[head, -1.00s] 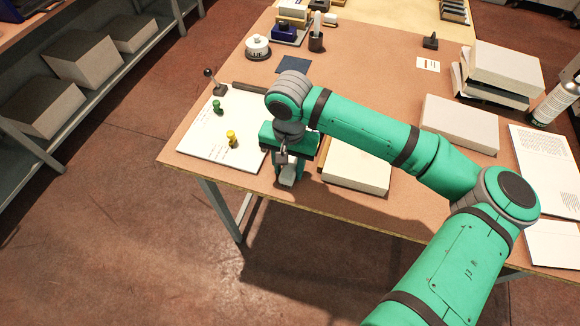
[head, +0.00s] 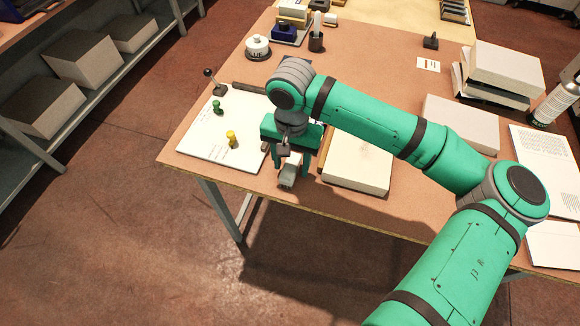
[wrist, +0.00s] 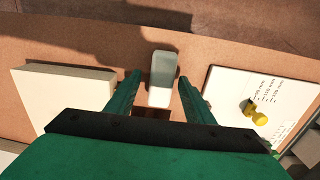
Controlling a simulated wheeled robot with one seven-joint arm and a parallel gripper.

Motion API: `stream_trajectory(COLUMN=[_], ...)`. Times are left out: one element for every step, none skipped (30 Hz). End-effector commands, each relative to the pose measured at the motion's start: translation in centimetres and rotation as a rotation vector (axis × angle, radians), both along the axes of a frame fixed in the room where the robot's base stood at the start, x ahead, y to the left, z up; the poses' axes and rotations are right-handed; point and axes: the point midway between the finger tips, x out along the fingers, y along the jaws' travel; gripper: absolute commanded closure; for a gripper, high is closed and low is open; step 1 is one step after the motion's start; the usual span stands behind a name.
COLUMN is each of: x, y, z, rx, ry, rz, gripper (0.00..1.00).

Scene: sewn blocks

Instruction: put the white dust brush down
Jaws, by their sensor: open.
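The white dust brush (head: 288,176) lies near the front edge of the table (head: 350,205), between a white sheet and a pale box. In the wrist view the brush (wrist: 162,72) shows as a white and grey block between my fingertips, with a gap on each side. My gripper (head: 291,165) is open above it, with its fingers apart and not touching it. In the head view the gripper hides part of the brush. The open gripper also fills the lower part of the wrist view (wrist: 160,80).
The pale box (head: 357,168) lies close to the right of my gripper. The white sheet (head: 215,150), with a yellow pin (head: 231,137) and a green pin (head: 217,107) on it, lies to the left. A glue pot (head: 257,47) stands further back. The table's middle is mostly clear.

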Motion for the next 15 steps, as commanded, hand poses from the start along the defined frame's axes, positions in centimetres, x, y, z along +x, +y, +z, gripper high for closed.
stream_trajectory(x=[0.0, 0.1, 0.1, 0.1, 0.1, 0.1, 0.1, 0.1, 0.1, 0.0, 0.1, 0.1, 0.1, 0.1, 0.0], y=[0.1, 0.1, 0.2, 0.1, 0.2, 0.2, 0.1, 0.2, 0.2, 0.2, 0.2, 0.2, 0.2, 0.2, 0.2], z=[1.2, 1.9, 2.8, 3.4, 4.1, 4.9, 5.5, 6.0, 6.7, 7.1, 7.6, 8.1, 8.4, 8.7, 9.1], rx=[0.001, 0.001, 0.002, 0.001, 0.002, 0.002, 0.002, 0.003, 0.004, 0.003, 0.003, 0.004, 0.003, 0.003, 0.003], ry=[-0.003, -0.003, -0.004, -0.004, -0.005, -0.004, -0.005, -0.004, -0.004, -0.004, -0.004, -0.004, -0.003, -0.004, -0.004], rz=[0.003, 0.003, 0.004, 0.004, 0.004, 0.004, 0.003, 0.003, 0.003, 0.003, 0.003, 0.003, 0.004, 0.004, 0.004], gripper=[0.52, 0.52, 0.52, 0.52, 0.52, 0.52, 0.52, 0.52, 0.52, 0.52, 0.52, 0.52, 0.52, 0.52, 0.52])
